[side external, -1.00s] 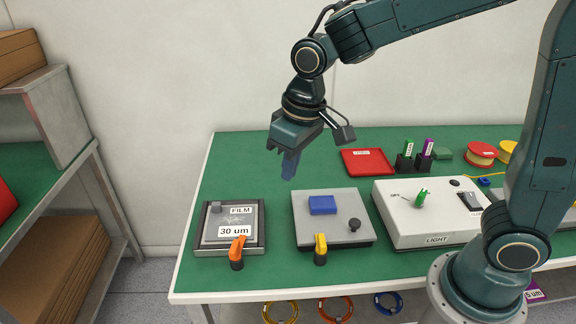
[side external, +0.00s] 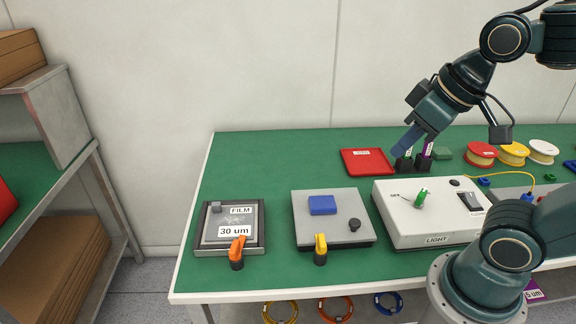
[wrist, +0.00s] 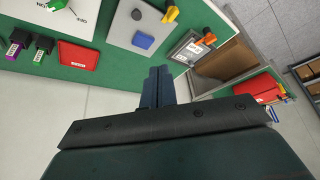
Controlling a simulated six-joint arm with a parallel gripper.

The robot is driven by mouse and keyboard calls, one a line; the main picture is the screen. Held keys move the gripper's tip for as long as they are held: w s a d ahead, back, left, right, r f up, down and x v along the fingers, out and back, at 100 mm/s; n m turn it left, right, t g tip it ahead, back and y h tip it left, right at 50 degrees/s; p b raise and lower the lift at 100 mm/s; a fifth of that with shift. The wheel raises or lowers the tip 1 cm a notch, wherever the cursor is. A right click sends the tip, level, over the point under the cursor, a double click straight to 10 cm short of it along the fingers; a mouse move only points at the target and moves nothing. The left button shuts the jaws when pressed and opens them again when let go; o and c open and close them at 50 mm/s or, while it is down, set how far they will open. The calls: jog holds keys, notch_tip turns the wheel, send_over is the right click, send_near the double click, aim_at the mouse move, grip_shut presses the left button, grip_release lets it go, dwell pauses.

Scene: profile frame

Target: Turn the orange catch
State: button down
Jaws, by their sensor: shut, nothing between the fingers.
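The orange catch (side external: 237,250) stands on a dark round base at the front edge of the film frame (side external: 202,240), which is labelled FILM and 30 um. The catch also shows in the wrist view (wrist: 206,39), far from the fingers. My gripper (side external: 401,152) is in the air above the back right of the table, in front of the green and purple labelled items in the side view. In the wrist view its fingers (wrist: 157,78) are together with nothing between them.
A grey plate with a yellow catch (side external: 320,249), blue block (side external: 322,205) and black knob stands beside the frame. A white LIGHT box (side external: 430,228) is right of it. A red tray (side external: 367,168) and several spools lie at the back. Green table is clear at back left.

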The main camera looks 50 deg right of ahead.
jog(key=shift+s+d+f, duration=0.1)
jog(key=shift+s+d, duration=0.05)
jog(key=shift+s, duration=0.35)
jog(key=shift+s+d+f, duration=0.1)
jog(key=shift+s+d, duration=0.05)
jog(key=shift+s, duration=0.3)
jog(key=c, duration=1.4)
grip_release()
jog(key=shift+w+r, duration=0.1)
jog(key=shift+w, duration=0.1)
jog(key=shift+c, duration=0.2)
jog(key=n+g, duration=0.5)
jog(key=n, duration=1.9)
send_over(234, 246)
notch_tip(234, 246, down, 13)
jog(key=shift+r, duration=0.15)
notch_tip(234, 246, down, 14)
jog(key=shift+r, duration=0.15)
